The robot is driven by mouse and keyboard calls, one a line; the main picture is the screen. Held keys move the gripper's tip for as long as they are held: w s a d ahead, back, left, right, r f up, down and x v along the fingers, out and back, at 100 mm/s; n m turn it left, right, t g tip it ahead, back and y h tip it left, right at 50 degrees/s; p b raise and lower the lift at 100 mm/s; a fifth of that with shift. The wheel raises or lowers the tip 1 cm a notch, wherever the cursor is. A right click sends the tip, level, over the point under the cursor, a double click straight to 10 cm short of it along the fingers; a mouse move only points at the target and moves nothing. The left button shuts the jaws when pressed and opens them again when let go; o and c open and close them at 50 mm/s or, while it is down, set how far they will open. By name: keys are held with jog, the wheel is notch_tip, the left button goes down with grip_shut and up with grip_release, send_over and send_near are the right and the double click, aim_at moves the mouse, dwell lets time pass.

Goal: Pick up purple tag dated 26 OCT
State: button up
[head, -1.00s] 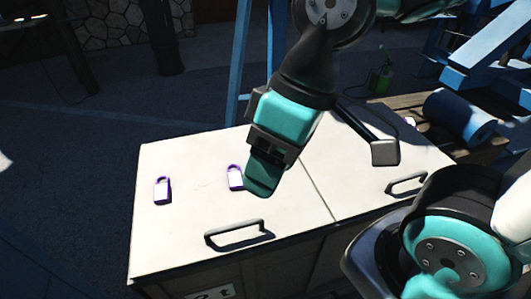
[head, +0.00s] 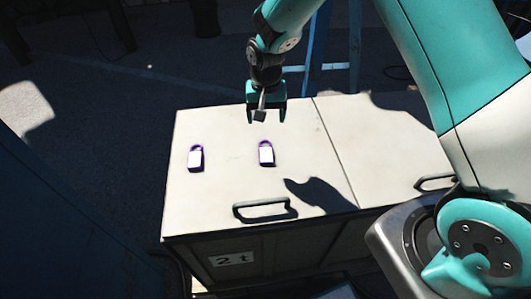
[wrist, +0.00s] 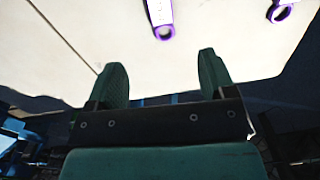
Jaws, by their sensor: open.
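Two purple tags with white label faces lie on the cream lid, a left tag (head: 195,159) and a right tag (head: 266,154). The dates are too small to read, so I cannot tell which is 26 OCT. My gripper (head: 266,117) hangs fingers down above the lid, beyond the right tag, open and empty. In the wrist view the two fingers (wrist: 162,72) stand apart. One tag (wrist: 158,14) shows at top centre, roughly in line with the gap between them; another (wrist: 280,11) is cut off at the top right.
The lid (head: 225,200) tops a cabinet marked "2 t". A black bar handle (head: 264,210) stands near its front edge, and another (head: 434,183) is on the right-hand panel. A seam divides the lid panels. The lid around the tags is clear.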

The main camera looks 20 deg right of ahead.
jog(key=p, duration=0.2)
send_over(266, 157)
jog(key=f, duration=1)
jog(key=shift+w+f, duration=0.25)
jog(key=shift+w, duration=0.05)
jog(key=shift+s+f+p, duration=0.15)
jog(key=shift+f+p, duration=0.25)
jog(key=shift+f, duration=0.95)
jog(key=shift+s+f+p, duration=0.1)
jog(key=shift+f+p, duration=0.25)
jog(key=shift+f, duration=0.95)
jog(key=c, duration=1)
